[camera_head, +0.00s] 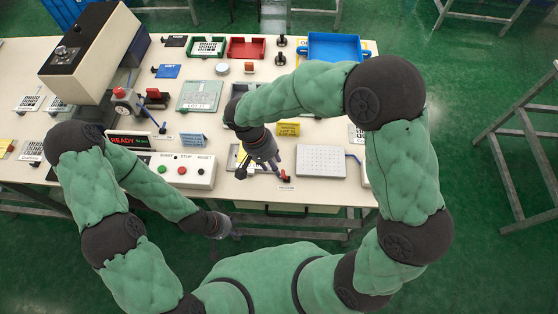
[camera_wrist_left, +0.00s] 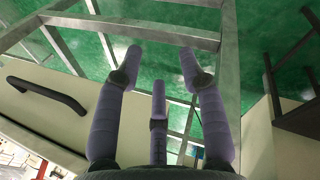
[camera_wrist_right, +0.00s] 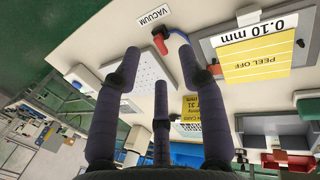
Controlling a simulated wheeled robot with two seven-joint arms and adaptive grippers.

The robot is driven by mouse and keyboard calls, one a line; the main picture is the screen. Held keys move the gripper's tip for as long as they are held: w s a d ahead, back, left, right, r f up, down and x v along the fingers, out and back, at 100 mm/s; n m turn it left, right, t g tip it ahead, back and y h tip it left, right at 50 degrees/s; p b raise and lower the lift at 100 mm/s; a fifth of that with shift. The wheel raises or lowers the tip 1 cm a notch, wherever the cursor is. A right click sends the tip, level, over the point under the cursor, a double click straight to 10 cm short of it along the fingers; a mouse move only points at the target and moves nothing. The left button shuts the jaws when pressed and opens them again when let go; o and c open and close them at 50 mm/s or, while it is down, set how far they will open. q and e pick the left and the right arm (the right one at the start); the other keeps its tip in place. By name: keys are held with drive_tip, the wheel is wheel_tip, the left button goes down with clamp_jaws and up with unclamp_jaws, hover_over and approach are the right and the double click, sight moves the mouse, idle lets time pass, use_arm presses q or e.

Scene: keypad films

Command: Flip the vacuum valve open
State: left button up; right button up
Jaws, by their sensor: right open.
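The vacuum valve has a small red handle (camera_head: 287,178) at the front edge of the table, beside a VACUUM label (camera_head: 286,187). In the right wrist view the red handle (camera_wrist_right: 160,43) shows between the fingertips, with a blue tube beside it. My right gripper (camera_head: 262,172) is over the table, just left of the valve, fingers spread and empty; it also fills the right wrist view (camera_wrist_right: 160,58). I cannot tell whether a finger touches the handle. My left gripper (camera_head: 226,230) hangs in front of the table, away from the valve; in the left wrist view its fingers (camera_wrist_left: 157,60) are spread and empty.
A white perforated plate (camera_head: 321,163) lies right of the valve. A yellow film pack (camera_wrist_right: 250,62) lies close by. A control box with buttons (camera_head: 184,170) and a READY display (camera_head: 130,139) stand to the left. A blue tray (camera_head: 334,46) is at the back.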

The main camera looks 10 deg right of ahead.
sight(283, 173)
drive_tip(key=shift+h, duration=0.3)
drive_tip(key=b+x, duration=0.1)
drive_tip(key=x, duration=0.2)
drive_tip(key=b+x, duration=0.1)
drive_tip(key=x, duration=0.2)
drive_tip(key=w+d+b+x, duration=0.1)
drive_tip(key=x, duration=0.1)
drive_tip(key=shift+f, duration=0.35)
clamp_jaws()
